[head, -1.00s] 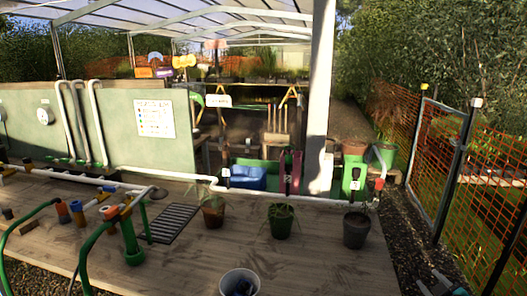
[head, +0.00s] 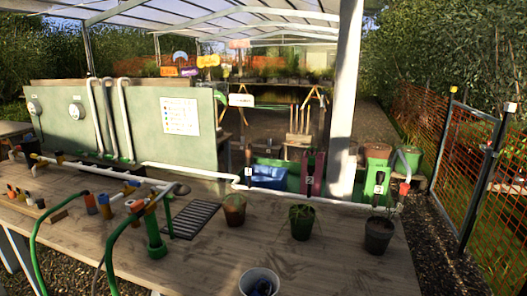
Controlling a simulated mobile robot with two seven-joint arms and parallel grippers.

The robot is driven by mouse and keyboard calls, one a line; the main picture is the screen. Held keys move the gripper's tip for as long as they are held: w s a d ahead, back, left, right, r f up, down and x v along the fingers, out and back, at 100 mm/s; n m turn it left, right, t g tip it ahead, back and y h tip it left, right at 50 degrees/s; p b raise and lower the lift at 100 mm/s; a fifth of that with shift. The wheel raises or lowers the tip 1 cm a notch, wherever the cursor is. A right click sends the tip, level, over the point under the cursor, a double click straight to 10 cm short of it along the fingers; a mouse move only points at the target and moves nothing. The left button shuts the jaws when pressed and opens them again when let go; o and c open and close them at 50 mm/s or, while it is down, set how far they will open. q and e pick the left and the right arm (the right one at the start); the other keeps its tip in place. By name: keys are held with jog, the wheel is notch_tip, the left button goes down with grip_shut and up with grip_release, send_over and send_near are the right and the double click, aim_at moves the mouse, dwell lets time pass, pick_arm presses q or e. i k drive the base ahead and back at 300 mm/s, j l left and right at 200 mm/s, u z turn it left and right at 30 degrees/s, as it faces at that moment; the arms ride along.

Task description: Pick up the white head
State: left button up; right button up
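I cannot make out a white head with certainty. At the left of the wooden table (head: 215,262), a row of small upright pieces (head: 26,198) in dark, orange and pale colours stands near a wooden strip; they are too small to tell apart. Neither of my grippers is in view.
Green bent tubes (head: 153,235) rise at the table's left front. A black slotted grate (head: 192,219), several potted plants (head: 302,222) and a white bucket (head: 259,283) occupy the middle and right. Bare tabletop lies between the grate and the bucket.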

aim_at(31, 200)
jog(key=u, duration=1.55)
jog(key=z, duration=0.3)
jog(key=i+j+z, duration=0.25)
jog(key=z, duration=0.2)
jog(key=i+j+z, duration=0.3)
jog(key=z, duration=0.2)
jog(key=i+j+z, duration=0.2)
jog(key=j+z, duration=0.25)
